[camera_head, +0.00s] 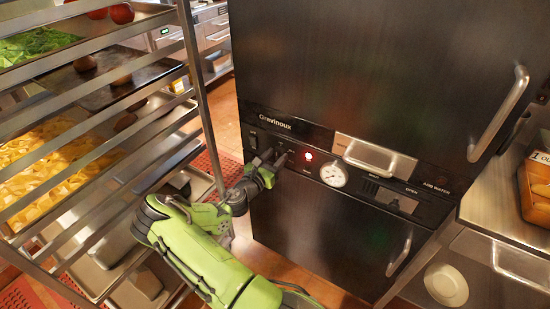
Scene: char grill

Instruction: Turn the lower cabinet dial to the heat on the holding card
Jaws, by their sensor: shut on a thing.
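My green and black gripper (273,160) is at the left part of this panel and is shut on the dial there. The gripper hides most of the dial, so its pointer and setting cannot be read. A red indicator light (308,156) glows just right of the gripper. A round white gauge (334,174) is beside it, its reading too small to tell. I cannot make out a holding card with a readable heat.
A metal rack (203,95) with trays of food stands close on the left of my arm. The cabinet has an upper door handle (501,112) and a lower door handle (400,252). A steel counter (490,205) is at right.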

